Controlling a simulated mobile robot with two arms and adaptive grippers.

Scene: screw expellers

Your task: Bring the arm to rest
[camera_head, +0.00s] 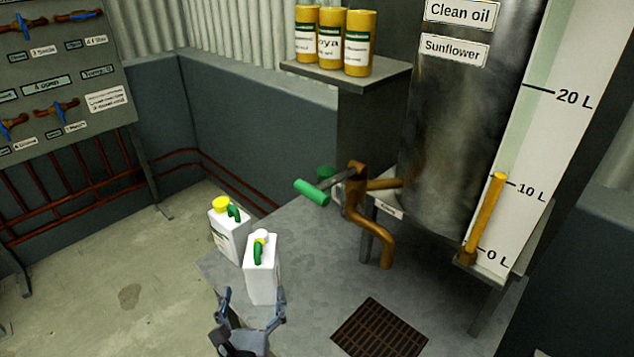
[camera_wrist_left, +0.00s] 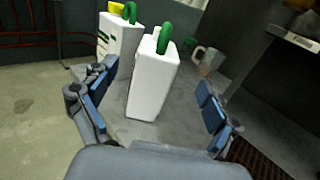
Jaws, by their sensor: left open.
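My left gripper (camera_head: 252,308) is at the bottom of the head view, with its fingers spread apart. In the left wrist view the left gripper (camera_wrist_left: 155,105) is open and empty, with a white jug (camera_wrist_left: 153,84) standing upright beyond and between its fingers. That jug (camera_head: 261,279) has a green handle and a white top in the head view. Whether a finger touches it I cannot tell. A second white jug (camera_head: 229,238) with a yellow cap and green handle stands behind it to the left; it also shows in the left wrist view (camera_wrist_left: 119,38). My right gripper is not in view.
Both jugs stand on a grey bench (camera_head: 318,257) with a floor-like drain grate (camera_head: 380,328). A brown tap (camera_head: 357,196) with a green handle juts from the steel tank (camera_head: 455,125). Yellow cans (camera_head: 331,41) stand on a shelf. A valve board (camera_head: 62,85) is at left.

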